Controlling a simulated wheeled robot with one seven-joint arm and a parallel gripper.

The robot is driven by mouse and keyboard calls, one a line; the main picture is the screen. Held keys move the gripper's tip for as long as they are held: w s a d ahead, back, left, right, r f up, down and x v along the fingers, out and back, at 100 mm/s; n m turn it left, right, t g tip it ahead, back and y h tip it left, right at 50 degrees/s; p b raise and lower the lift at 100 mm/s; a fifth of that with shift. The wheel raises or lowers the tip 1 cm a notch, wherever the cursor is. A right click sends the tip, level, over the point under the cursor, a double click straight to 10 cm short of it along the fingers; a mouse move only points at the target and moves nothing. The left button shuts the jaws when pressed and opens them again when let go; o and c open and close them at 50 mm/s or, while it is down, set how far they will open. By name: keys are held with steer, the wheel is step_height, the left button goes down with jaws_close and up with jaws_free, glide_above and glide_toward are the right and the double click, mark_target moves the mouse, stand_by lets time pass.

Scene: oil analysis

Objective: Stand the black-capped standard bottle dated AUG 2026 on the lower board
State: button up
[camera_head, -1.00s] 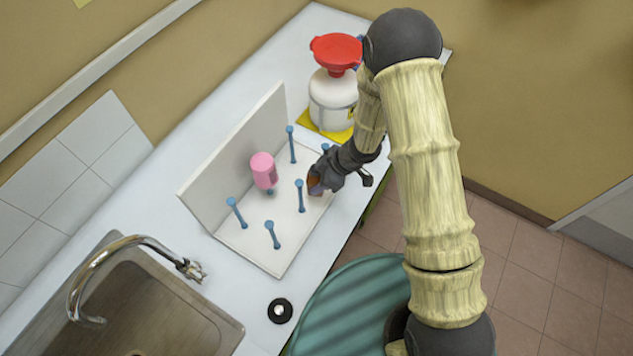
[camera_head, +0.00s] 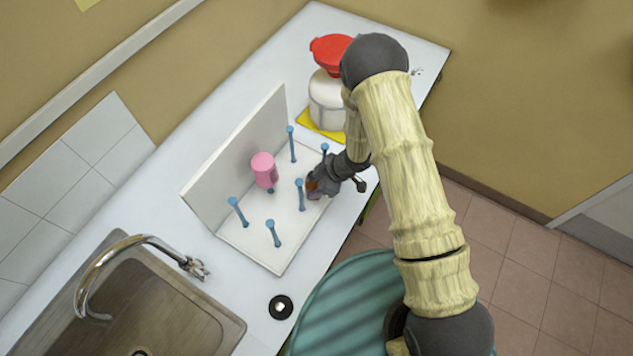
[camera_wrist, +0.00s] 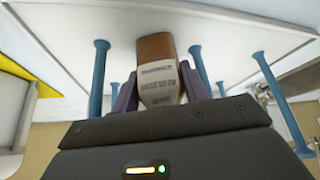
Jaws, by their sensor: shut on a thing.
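My gripper (camera_head: 318,184) is shut on a small brown bottle (camera_wrist: 155,47) with a pale printed label, whose text is too small and blurred to read for certain. Its cap is not visible. In the head view the bottle (camera_head: 311,188) is mostly hidden by the fingers, over the right edge of a white board (camera_head: 258,236) that lies flat with a white upright panel (camera_head: 222,160) behind it. I cannot tell whether the bottle touches the board. Blue pegs (camera_head: 273,234) stand on the board, and a pink bottle (camera_head: 263,170) sits upside down on one.
A white jug with a red funnel (camera_head: 332,52) stands on a yellow tray (camera_head: 318,127) behind the board. A sink (camera_head: 170,310) with a curved tap (camera_head: 120,245) is at lower left. A black ring-shaped item (camera_head: 281,307) lies on the counter. Pegs stand close around the gripper.

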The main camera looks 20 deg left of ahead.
steer(key=shift+f, duration=0.1)
steer(key=o, duration=0.6)
steer(key=shift+f, duration=0.1)
steer(key=o, duration=0.5)
steer(key=shift+c, duration=0.2)
steer(key=b+v, duration=0.1)
steer(key=v, duration=1.1)
steer(key=shift+r, duration=0.2)
steer(key=shift+w, duration=0.1)
